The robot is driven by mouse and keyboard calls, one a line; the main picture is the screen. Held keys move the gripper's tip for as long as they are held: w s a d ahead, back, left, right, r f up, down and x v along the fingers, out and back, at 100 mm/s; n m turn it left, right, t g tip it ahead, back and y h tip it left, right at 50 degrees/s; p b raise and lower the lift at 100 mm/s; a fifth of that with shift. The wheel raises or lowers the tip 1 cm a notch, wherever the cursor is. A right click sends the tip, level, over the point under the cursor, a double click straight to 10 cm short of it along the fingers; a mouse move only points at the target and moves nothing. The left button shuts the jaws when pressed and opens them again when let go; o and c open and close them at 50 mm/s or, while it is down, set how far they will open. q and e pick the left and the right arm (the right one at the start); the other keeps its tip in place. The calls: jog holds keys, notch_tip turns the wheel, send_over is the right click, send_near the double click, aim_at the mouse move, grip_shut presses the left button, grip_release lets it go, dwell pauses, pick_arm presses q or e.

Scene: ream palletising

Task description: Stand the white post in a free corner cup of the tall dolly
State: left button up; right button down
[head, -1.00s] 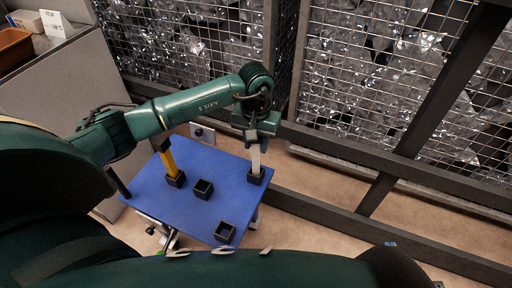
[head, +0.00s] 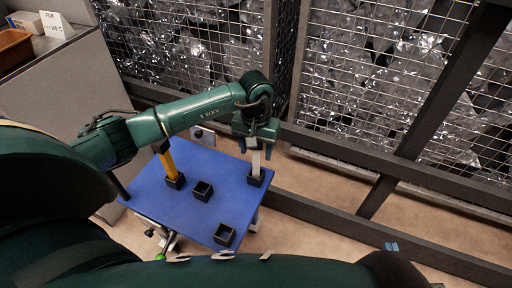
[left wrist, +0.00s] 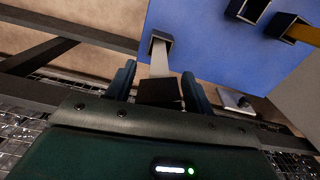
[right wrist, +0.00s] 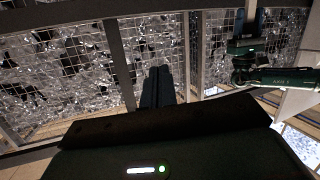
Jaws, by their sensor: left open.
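The white post (head: 256,161) stands upright in a black corner cup (head: 256,178) at the right side of the blue dolly top (head: 185,215). My left gripper (head: 256,148) is above the cup, open, with its fingers apart on either side of the post's upper part. In the left wrist view the post (left wrist: 160,62) runs from the cup (left wrist: 161,40) up between the spread fingers (left wrist: 160,85). A yellow post (head: 170,160) stands in another cup (head: 175,181). My right gripper (right wrist: 157,87) is shut and empty, away from the dolly.
Two black cups, one near the middle (head: 203,191) and one at the front (head: 224,236), are empty. A wire mesh cage (head: 380,80) with a dark lower rail (head: 330,205) stands behind. A grey cabinet (head: 60,85) is at the left.

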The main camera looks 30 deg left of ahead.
pick_arm(q)
notch_tip(320, 180, up, 12)
jog(key=shift+p, duration=1.15)
jog(key=s+d+f+n+g+h, duration=0.15)
jog(key=s+d+h, duration=0.35)
jog(key=d, duration=0.5)
jog(key=s+d+n+g+h, duration=0.1)
jog(key=s+d+n+h, duration=0.2)
jog(key=s+d+h, duration=0.45)
jog(key=s+d+r+n+t+h, duration=0.25)
jog(key=d+r+n+h, duration=0.55)
jog(key=n, duration=0.4)
notch_tip(320, 180, up, 4)
jog(key=w+a+n+t, duration=0.2)
jog(key=n+t, duration=0.7)
jog(key=n, duration=0.6)
jog(key=s+a+f+n+t+y, duration=0.2)
jog(key=a+f+n+y, duration=0.4)
jog(key=n, duration=1.1)
jog(key=s+a+f+n+t+y, duration=0.2)
jog(key=a+f+n+y, duration=0.4)
jog(key=n, duration=1.1)
notch_tip(320, 180, down, 3)
jog(key=y, duration=0.3)
jog(key=shift+s+a, duration=0.2)
jog(key=shift+s, duration=0.1)
pick_arm(e)
jog(key=shift+s+d+r+m+g+h, duration=0.35)
jog(key=shift+s+g, duration=0.1)
jog(key=shift+g, duration=0.15)
